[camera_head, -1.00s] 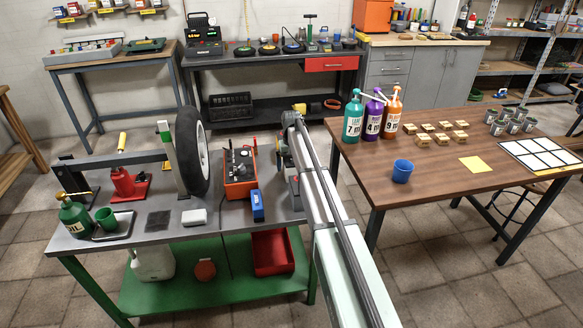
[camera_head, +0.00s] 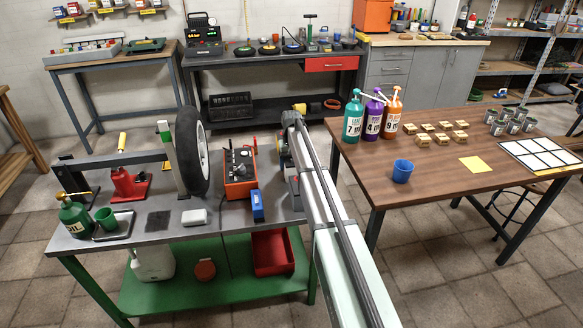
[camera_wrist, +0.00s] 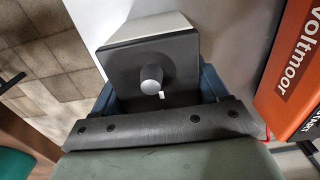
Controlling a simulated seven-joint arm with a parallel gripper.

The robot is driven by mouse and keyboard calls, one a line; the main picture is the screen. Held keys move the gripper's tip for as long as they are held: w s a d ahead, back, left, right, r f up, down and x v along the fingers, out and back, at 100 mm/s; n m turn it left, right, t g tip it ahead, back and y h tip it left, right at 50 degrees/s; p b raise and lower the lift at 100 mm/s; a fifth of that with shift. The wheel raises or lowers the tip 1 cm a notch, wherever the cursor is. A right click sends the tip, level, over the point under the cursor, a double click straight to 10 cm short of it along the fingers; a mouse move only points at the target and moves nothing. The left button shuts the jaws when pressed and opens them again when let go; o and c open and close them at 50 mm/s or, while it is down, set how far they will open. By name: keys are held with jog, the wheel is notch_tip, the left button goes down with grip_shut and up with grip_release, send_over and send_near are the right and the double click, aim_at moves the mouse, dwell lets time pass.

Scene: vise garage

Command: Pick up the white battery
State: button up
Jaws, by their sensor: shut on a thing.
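In the wrist view, the white battery (camera_wrist: 148,24) shows as a pale block with a dark face and a grey round knob. My gripper (camera_wrist: 156,88) is shut on it, with blue-grey sides showing on both sides of the dark face. Its lower part is hidden. In the head view, my gripper (camera_head: 284,152) is at the right end of the green bench, mostly hidden by my arm, so I cannot tell there whether the battery touches the bench top.
The orange charger (camera_head: 240,172) stands close beside my gripper; its lettering shows in the wrist view (camera_wrist: 299,60). A blue battery (camera_head: 257,206) and a small white block (camera_head: 194,217) sit at the bench front. A wheel (camera_head: 192,150) stands left. The brown table (camera_head: 440,185) is right.

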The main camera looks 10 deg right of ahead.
grip_shut()
